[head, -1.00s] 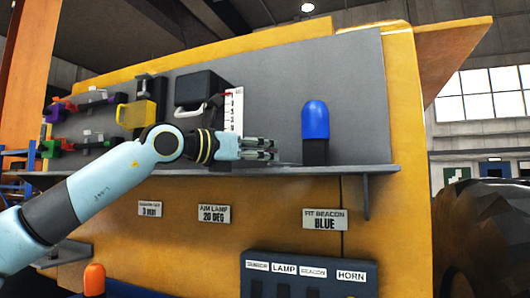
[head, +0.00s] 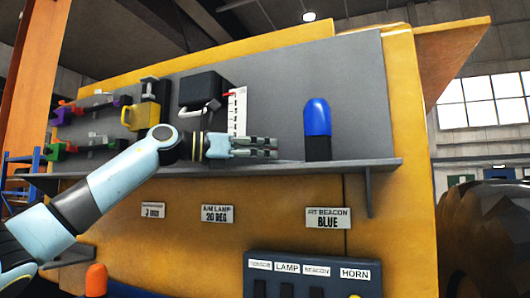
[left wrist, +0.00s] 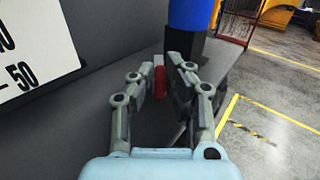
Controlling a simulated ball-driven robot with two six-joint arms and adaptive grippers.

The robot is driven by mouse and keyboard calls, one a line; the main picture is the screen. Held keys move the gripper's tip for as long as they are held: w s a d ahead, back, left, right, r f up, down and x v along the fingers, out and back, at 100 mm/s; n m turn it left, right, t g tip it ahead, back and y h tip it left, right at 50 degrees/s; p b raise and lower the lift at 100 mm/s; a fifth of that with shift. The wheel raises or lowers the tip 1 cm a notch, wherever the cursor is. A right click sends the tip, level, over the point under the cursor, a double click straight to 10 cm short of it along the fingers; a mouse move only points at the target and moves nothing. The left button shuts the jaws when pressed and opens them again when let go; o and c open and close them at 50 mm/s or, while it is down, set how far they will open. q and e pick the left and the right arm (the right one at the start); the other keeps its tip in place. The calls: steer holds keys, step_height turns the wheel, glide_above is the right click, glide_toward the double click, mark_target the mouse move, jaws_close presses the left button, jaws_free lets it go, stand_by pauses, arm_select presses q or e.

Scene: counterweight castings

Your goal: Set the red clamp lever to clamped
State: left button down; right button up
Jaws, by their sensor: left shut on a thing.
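My left gripper (head: 277,147) is just left of the blue beacon (head: 316,118), above the grey shelf. In the left wrist view the gripper (left wrist: 160,70) is shut on a small red piece, which looks like the red clamp lever (left wrist: 159,82). The piece lies between the fingers, beside the beacon's dark base (left wrist: 186,42). The fingers hide the red piece in the head view. Whether the lever stands at clamped cannot be read. My right gripper is not in view.
The grey shelf (head: 345,167) runs under the gripper. Left of it are a black lamp (head: 203,90) with a white handle, a scale plate (head: 238,112), a yellow-handled part (head: 140,115) and coloured clamps. Labels and a switch panel (head: 313,262) are below.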

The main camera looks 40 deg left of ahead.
arm_select(q)
steer(key=c, duration=1.4)
jaws_free()
steer(key=shift+o, duration=0.2)
step_height(320, 180, up, 10)
